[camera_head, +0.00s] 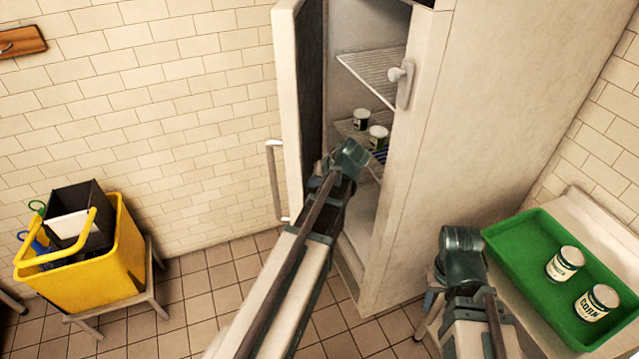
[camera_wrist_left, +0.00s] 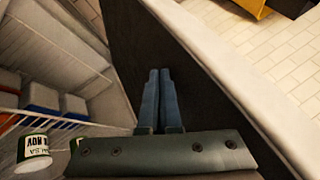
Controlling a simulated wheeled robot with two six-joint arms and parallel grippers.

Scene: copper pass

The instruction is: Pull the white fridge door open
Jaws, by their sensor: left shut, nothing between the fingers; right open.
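The white fridge door (camera_head: 290,110) stands open, swung out to the left, with its dark inner face (camera_wrist_left: 110,35) showing. Its pale bar handle (camera_head: 271,180) is on the outer side, away from my gripper. My left gripper (camera_head: 345,158) is in the gap between the door and the fridge body (camera_head: 450,130). In the left wrist view its two fingers (camera_wrist_left: 158,98) are shut with nothing between them, in front of the dark inner face; I cannot tell whether they touch it. My right gripper (camera_head: 461,255) is open, low in front of the fridge's right side.
Wire shelves (camera_head: 375,75) in the fridge hold cans (camera_head: 378,136). A green tray (camera_head: 520,250) with two cans is on the counter at right. A yellow bin (camera_head: 110,265) stands on a stand at left. Floor (camera_head: 210,285) between bin and fridge is clear.

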